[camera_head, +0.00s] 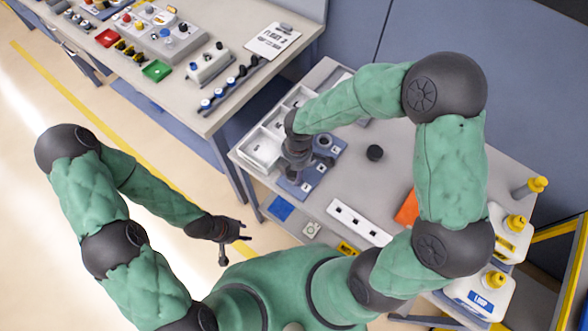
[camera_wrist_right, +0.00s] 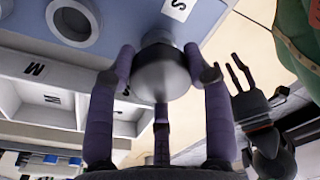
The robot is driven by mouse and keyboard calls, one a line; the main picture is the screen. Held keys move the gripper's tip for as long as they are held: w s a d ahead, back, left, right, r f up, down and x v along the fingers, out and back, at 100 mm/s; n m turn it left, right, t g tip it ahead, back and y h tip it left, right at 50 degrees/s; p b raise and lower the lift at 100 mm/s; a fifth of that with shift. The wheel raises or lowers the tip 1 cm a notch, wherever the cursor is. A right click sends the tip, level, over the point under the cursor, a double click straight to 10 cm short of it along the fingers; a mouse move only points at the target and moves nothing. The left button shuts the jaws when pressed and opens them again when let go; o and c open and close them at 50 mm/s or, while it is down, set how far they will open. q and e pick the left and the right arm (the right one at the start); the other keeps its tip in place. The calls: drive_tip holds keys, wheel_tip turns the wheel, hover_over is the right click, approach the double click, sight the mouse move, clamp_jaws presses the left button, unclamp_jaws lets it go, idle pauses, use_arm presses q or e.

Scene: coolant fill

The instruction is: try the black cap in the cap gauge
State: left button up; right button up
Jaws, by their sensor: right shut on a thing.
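My right gripper (camera_head: 297,170) is over the blue cap gauge (camera_head: 327,157), near its left side. In the right wrist view its fingers are shut around the black cap (camera_wrist_right: 161,72), which looks dark grey and shiny there. The cap is close to the blue gauge face (camera_wrist_right: 128,14); I cannot tell whether it touches or sits in an opening. A round grey ring (camera_wrist_right: 74,20) of the gauge shows beside it, and a white "S" label is near. In the head view the gripper hides the cap. My left gripper (camera_head: 236,250) is open and empty, off the table's front left.
A white compartment tray (camera_head: 258,150) stands left of the gauge. A dark round piece (camera_head: 375,152) lies to its right. A white strip with holes (camera_head: 358,222), an orange piece (camera_head: 407,208) and yellow-capped jugs (camera_head: 480,292) are nearer the right. Another bench (camera_head: 225,105) stands behind.

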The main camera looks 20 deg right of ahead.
drive_tip(key=shift+f+b, duration=0.35)
drive_tip(key=shift+f, duration=0.2)
drive_tip(key=o, duration=1)
drive_tip(key=shift+r, duration=0.1)
wheel_tip(320, 180, up, 12)
drive_tip(key=shift+d, duration=0.4)
drive_tip(key=shift+w, duration=0.1)
